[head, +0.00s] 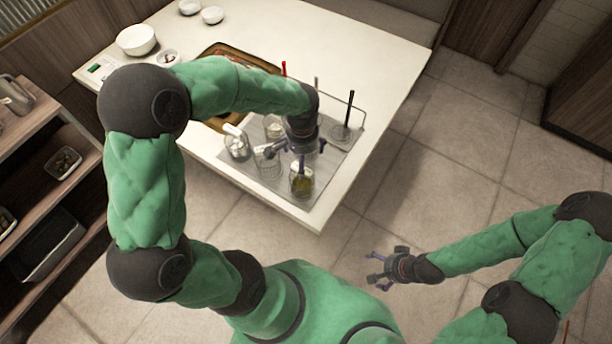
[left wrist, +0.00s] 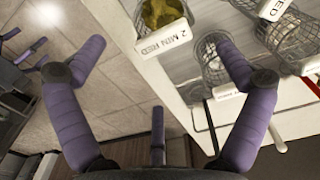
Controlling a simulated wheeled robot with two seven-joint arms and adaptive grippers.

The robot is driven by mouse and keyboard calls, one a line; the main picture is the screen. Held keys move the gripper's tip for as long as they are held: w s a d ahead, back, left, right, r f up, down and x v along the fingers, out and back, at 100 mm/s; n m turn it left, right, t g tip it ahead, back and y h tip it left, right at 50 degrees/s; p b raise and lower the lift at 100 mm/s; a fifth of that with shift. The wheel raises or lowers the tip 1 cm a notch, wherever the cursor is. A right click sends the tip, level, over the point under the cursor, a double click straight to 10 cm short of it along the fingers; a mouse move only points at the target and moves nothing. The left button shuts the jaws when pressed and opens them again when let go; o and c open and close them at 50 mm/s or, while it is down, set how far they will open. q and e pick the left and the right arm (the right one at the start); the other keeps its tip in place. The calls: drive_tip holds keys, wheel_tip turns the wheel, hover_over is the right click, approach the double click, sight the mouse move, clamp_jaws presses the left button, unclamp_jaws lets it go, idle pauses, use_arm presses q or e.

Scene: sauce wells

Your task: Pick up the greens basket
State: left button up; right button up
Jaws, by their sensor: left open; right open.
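The greens basket (head: 302,183) is a wire basket with yellow-green contents at the front edge of the grey station on the white table. It also shows at the top of the left wrist view (left wrist: 163,13), with a white label in front of it. My left gripper (head: 297,152) is open and empty above the baskets, just behind the greens basket in the head view. In the left wrist view its spread purple fingers (left wrist: 155,50) point toward the basket, apart from it. My right gripper (head: 381,270) is open and empty over the floor, away from the table.
Other wire baskets (head: 237,146) stand close by on the station, some partly hidden by my left arm. A wire rack (head: 341,112) with upright handles stands behind. A brown tray (head: 222,50) and white bowls (head: 137,40) are farther back. The table's right side is clear.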

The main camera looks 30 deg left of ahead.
use_arm(q)
drive_tip(key=shift+w+a, duration=0.1)
wheel_tip(320, 180, down, 6)
drive_tip(key=shift+r+b, duration=0.25)
drive_tip(key=shift+b, duration=0.55)
wheel_tip(320, 180, down, 5)
drive_tip(key=shift+a+b, duration=0.1)
drive_tip(key=shift+b, duration=0.8)
drive_tip(key=c, duration=1.2)
